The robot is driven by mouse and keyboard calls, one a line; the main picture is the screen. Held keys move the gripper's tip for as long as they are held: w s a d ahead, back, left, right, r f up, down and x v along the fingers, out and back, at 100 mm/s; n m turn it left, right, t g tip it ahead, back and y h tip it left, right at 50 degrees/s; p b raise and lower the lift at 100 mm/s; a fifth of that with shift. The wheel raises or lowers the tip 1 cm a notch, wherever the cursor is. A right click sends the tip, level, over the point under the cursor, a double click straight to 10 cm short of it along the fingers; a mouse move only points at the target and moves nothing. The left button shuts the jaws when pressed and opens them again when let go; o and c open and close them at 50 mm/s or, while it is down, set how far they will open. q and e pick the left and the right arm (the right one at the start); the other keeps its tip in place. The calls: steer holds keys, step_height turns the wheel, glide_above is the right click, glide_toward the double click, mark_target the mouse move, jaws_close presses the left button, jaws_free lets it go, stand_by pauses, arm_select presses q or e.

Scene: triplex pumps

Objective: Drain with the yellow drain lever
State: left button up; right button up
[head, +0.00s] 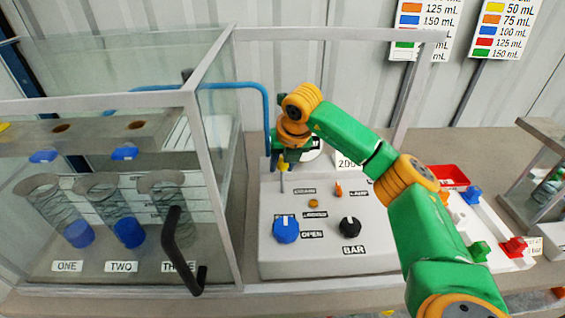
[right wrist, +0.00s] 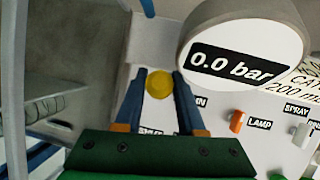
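The yellow drain lever (head: 284,167) stands at the back left of the grey control panel (head: 330,258), partly covered by my right gripper in the head view. In the right wrist view its round yellow knob (right wrist: 159,84) lies between the two fingertips of my right gripper (right wrist: 157,74). The fingers stand apart, with a thin gap showing on each side of the knob. My right gripper (head: 284,158) reaches down from above at the panel's back left corner. My left gripper is not in view.
A round gauge (right wrist: 243,55) reading 0.0 bar stands close to the right of the gripper. A blue knob (head: 286,229), a black knob (head: 349,227) and an orange lamp switch (head: 338,188) sit on the panel. A glass case (head: 215,170) with three cylinders is at left.

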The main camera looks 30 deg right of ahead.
steer(key=shift+r, duration=0.1)
jaws_close()
stand_by(1.1)
